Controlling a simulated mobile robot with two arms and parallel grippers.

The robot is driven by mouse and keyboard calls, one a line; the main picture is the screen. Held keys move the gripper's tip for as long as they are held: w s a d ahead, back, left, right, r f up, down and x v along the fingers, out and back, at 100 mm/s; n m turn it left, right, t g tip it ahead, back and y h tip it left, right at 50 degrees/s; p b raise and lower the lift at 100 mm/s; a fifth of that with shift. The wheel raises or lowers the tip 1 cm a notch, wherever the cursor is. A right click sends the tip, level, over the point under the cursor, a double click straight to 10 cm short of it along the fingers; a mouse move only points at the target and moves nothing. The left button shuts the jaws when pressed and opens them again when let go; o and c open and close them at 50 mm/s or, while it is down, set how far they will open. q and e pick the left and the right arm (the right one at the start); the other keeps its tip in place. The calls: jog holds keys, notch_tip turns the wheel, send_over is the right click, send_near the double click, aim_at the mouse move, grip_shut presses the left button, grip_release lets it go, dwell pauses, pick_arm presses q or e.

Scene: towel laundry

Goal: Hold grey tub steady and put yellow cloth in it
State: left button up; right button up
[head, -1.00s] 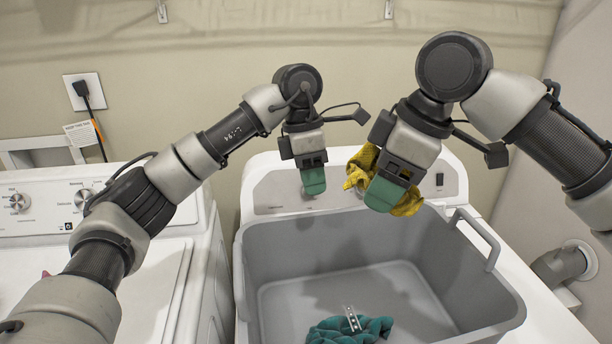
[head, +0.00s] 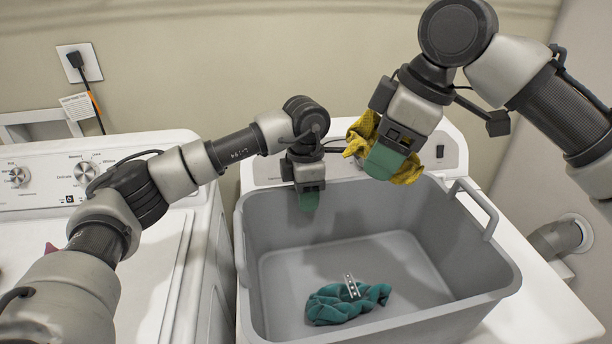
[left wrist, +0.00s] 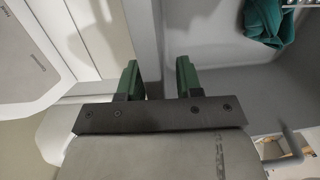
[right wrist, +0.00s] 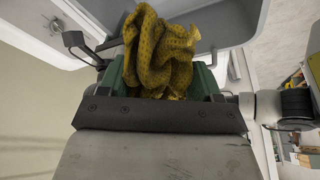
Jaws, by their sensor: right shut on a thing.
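The grey tub (head: 445,245) stands on the right-hand white machine, with a teal cloth (head: 340,303) on its floor. My left gripper (head: 309,202) points down at the tub's back rim, left of its middle. In the left wrist view its green fingers (left wrist: 158,78) are apart, with the tub wall's edge showing between and beyond them; I cannot tell if they touch it. My right gripper (head: 384,165) is shut on the yellow cloth (head: 362,132) above the tub's back right part. The cloth bunches up between the fingers in the right wrist view (right wrist: 160,50).
A white machine (head: 165,250) with dials stands left of the tub, a narrow gap between. The tub has a raised handle (head: 478,207) on its right side. A small perforated pale strip (head: 352,286) lies on the teal cloth. A grey wall pipe (head: 555,238) is at right.

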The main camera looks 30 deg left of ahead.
pick_arm(q)
jog(key=shift+f, duration=0.5)
grip_shut()
